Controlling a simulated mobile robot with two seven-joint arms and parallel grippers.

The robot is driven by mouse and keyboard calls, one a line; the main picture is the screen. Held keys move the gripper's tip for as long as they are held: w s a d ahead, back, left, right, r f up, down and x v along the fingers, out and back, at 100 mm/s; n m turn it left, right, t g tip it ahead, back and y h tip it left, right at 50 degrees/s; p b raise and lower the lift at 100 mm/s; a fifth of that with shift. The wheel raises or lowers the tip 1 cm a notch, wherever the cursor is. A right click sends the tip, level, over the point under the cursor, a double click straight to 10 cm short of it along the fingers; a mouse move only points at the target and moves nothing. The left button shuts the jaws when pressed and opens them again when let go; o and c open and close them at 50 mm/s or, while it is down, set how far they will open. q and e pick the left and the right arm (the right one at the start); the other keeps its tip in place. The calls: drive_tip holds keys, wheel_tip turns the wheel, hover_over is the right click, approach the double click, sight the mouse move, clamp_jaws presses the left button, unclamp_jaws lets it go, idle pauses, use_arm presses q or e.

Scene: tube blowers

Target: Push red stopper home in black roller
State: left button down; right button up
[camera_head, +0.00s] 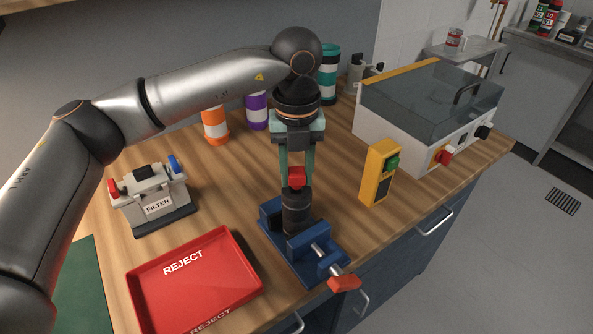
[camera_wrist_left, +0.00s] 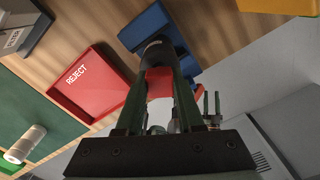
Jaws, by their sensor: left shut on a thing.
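The black roller (camera_head: 297,215) stands upright in the blue vise (camera_head: 277,226) near the front edge of the bench. The red stopper (camera_head: 297,177) is at the roller's top end, between the fingers of my left gripper (camera_head: 297,172). My left gripper points down and is shut on the stopper. In the left wrist view the red stopper (camera_wrist_left: 159,82) sits between the two green fingers, in line with the black roller (camera_wrist_left: 156,50). How deep the stopper sits in the roller is hidden. My right gripper is out of view.
A red REJECT tray (camera_head: 195,280) lies left of the vise, with a FILTER unit (camera_head: 153,203) behind it. A yellow switch box (camera_head: 379,172) and a glass-lidded machine (camera_head: 430,110) stand to the right. Orange, purple and teal striped cylinders (camera_head: 257,111) stand behind.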

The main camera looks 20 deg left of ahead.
use_arm(q)
drive_tip(key=shift+f+b, duration=0.5)
drive_tip(key=shift+f, duration=0.25)
drive_tip(key=shift+c, duration=2.3)
unclamp_jaws()
drive_tip(key=shift+r, duration=0.1)
wheel_tip(320, 180, up, 12)
drive_tip(key=shift+r, duration=0.2)
